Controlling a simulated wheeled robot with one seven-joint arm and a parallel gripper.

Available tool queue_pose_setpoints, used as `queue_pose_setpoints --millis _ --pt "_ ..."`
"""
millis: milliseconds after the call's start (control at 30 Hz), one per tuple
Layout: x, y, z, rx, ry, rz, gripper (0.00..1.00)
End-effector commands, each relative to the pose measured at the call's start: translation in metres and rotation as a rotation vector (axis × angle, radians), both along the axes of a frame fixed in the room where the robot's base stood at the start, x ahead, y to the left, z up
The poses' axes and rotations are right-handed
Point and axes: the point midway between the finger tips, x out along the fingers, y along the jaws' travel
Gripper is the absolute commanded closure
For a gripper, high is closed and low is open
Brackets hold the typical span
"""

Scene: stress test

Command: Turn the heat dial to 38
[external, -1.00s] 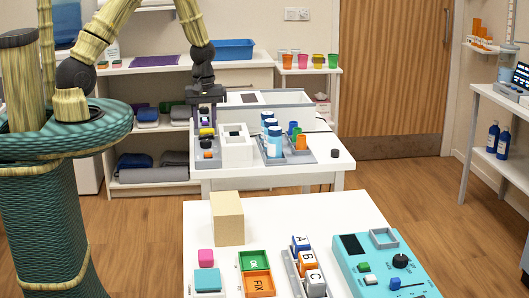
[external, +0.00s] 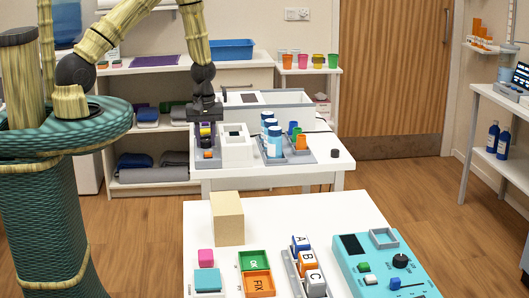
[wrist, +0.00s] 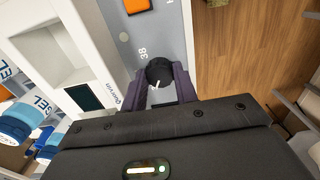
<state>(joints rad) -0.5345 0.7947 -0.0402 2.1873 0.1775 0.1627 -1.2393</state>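The heat dial (wrist: 160,71) is a round black knob on a grey panel in the wrist view. Its white mark shows on its lower side in the picture. The printed 38 (wrist: 143,52) lies to the upper left of the knob, away from the mark. My gripper (wrist: 161,82) has its two dark purple fingers on either side of the dial. They are close to its sides; whether they touch or press on it I cannot tell. In the external view my gripper (external: 205,126) points straight down over the panel at the left of the rear table, and its fingers largely hide the dial.
An orange button (wrist: 137,5) is on the same panel. A white box (external: 236,151) stands directly right of my gripper. Blue-capped bottles (external: 274,145) and coloured cups are further right. The front table carries a turquoise device (external: 350,264) with another black dial (external: 400,261).

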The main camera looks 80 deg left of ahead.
Motion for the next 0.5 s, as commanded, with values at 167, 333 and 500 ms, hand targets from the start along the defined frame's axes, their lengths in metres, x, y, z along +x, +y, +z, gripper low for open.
queue_pose_setpoints --millis 167,333,500 --pt "0.0003 0.0 0.0002 0.0 -0.001 -0.006 0.94" --pt "0.0003 0.0 0.0002 0.0 -0.001 -0.037 0.94" --pt "0.0004 0.0001 0.0001 0.0 -0.001 -0.107 0.94"
